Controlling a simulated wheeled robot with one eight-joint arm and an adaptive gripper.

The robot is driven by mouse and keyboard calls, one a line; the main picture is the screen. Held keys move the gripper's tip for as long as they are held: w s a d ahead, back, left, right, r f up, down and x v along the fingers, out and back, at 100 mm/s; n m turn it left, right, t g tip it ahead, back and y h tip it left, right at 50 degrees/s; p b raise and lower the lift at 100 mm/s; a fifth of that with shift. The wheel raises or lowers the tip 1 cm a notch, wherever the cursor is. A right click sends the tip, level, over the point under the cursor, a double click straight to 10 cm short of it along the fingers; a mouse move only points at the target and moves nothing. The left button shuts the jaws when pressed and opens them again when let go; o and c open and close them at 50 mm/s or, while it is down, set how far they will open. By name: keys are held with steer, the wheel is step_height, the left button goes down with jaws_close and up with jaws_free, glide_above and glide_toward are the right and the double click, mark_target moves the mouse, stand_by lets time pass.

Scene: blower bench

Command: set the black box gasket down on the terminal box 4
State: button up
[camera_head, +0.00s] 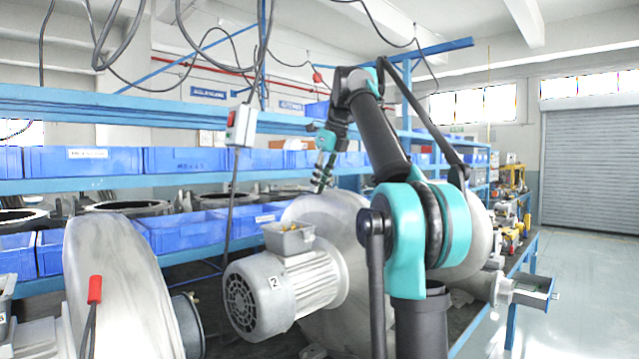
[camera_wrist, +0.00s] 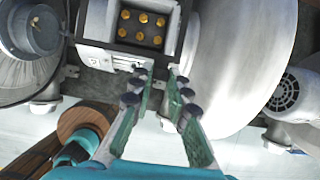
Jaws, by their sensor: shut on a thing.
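My gripper (camera_wrist: 161,76) is shut with a gap between its fingertips. A dark rim, which I take to be the black box gasket (camera_wrist: 138,48), shows just beyond the tips, around the opening of a terminal box. Whether it touches the box I cannot tell. The terminal box (camera_wrist: 97,56) is grey and holds several brass terminals; no number is readable on it. In the head view my gripper (camera_head: 322,172) points down behind a large pale blower housing (camera_head: 335,222); the gasket and the box below it are hidden there.
A nearer motor (camera_head: 275,292) marked 2 carries an open grey terminal box (camera_head: 290,238). Another open grey box (camera_head: 530,292) sits at the right bench edge. Blue bins (camera_head: 85,160) line the shelves behind. Cables and a red-and-grey pendant (camera_head: 240,126) hang left of my arm.

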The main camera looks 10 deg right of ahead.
step_height(320, 180, down, 8)
stand_by(1.0)
steer(key=shift+f, duration=0.95)
stand_by(1.3)
steer(key=o, duration=0.9)
steer(key=shift+o, duration=0.2)
steer(key=v, duration=1.2)
